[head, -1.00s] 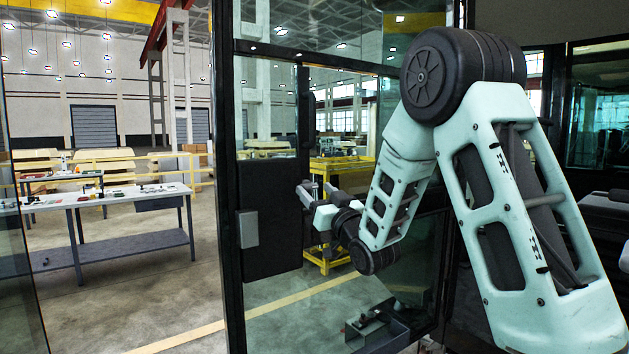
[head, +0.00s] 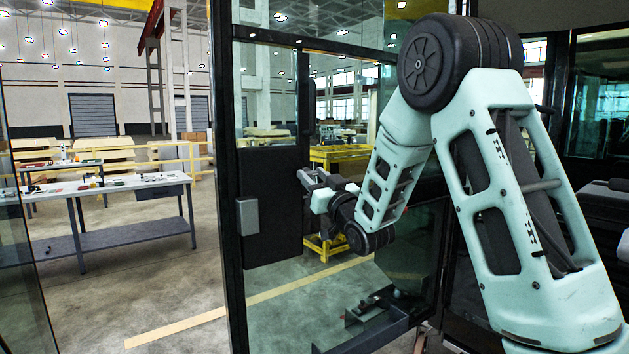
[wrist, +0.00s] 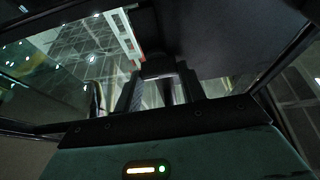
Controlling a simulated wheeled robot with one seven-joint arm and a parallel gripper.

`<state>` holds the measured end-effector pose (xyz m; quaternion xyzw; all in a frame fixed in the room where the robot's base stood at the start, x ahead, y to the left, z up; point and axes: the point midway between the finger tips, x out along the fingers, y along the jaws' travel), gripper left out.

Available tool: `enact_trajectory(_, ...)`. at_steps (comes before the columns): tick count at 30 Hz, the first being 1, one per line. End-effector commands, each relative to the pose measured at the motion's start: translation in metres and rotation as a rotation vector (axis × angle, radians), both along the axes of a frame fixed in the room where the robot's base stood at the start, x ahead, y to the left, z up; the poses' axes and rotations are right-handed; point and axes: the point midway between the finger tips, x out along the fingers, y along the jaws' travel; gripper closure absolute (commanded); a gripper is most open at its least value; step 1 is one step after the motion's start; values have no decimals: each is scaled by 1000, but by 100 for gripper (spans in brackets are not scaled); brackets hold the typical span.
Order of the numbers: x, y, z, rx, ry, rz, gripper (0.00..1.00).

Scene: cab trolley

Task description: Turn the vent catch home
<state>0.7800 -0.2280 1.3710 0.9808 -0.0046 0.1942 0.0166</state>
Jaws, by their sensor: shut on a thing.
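My gripper (head: 308,178) is at the dark upright frame of the glazed cab panel (head: 303,110), its fingers pointing left toward it. In the wrist view my gripper's two dark fingers (wrist: 158,92) reach up to a small dark piece between their tips, which I take to be the vent catch (wrist: 157,66). The fingers are shut on it. In the head view the catch is too small and too covered by my gripper to make out, and its exact angle cannot be told.
A black panel with a grey handle plate (head: 247,216) is left of my gripper. Glass is behind and below my arm. A grey bracket-like tray (head: 365,325) sits low at the right. A workbench (head: 110,190) and yellow rails are farther off.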

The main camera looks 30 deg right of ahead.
Motion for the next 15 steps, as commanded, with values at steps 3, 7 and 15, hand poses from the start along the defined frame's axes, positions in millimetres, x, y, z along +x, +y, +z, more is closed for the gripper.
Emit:
enact_trajectory(3,0,0,-4,-48,-4,1,83)
enact_trajectory(7,-1,-1,-6,-133,-4,0,83)
enact_trajectory(15,-1,-2,-6,-376,-2,-1,83)
